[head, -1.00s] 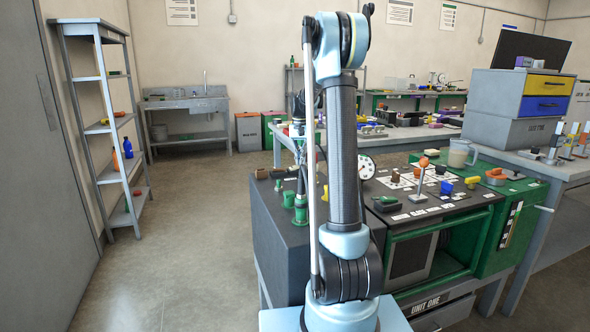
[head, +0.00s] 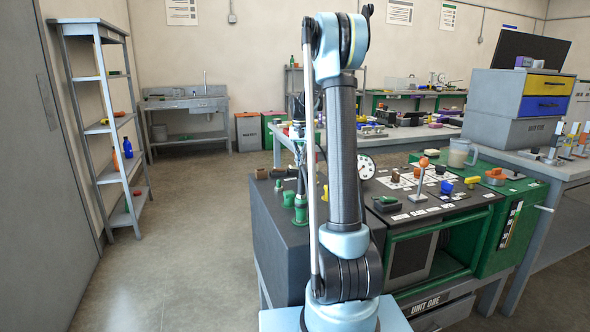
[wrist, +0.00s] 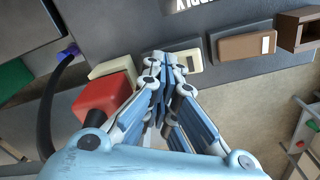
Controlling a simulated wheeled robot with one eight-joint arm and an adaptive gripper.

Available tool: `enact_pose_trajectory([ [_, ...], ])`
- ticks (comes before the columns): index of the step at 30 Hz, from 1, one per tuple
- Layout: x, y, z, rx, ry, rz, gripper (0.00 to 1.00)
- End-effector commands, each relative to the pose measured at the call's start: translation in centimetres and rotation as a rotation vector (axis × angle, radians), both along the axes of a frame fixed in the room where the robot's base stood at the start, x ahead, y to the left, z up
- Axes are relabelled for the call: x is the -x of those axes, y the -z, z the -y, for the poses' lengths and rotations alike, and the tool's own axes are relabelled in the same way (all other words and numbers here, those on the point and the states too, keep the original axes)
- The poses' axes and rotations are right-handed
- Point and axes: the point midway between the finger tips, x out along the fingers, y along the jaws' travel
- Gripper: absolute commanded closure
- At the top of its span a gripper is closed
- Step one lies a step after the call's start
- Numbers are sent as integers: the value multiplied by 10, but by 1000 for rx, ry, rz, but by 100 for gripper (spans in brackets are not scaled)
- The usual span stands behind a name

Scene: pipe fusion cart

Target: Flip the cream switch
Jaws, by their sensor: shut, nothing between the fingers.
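In the wrist view, a cream switch (wrist: 115,67) sits on the dark panel, partly covered by a red block (wrist: 103,97). A second pale switch-like piece (wrist: 190,61) with a white end lies just right of it, partly hidden by my fingertips. My gripper (wrist: 164,62) is shut and empty, its tips between these two pale pieces and over the left end of the second. I cannot tell whether the tips touch it. In the head view my arm hides this spot, and neither pale piece can be made out there.
A brown switch-like piece (wrist: 246,47) and an open brown box shape (wrist: 297,31) stand farther right in the wrist view. In the head view, the green cart (head: 480,235) stands right of my arm; open floor lies left.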

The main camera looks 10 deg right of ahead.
Motion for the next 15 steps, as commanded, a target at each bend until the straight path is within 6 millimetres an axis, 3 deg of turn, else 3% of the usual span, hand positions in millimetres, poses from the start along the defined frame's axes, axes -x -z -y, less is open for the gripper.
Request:
enact_pose_trajectory([
  [15, 0, -33, 0, 0, 0, 0, 100],
])
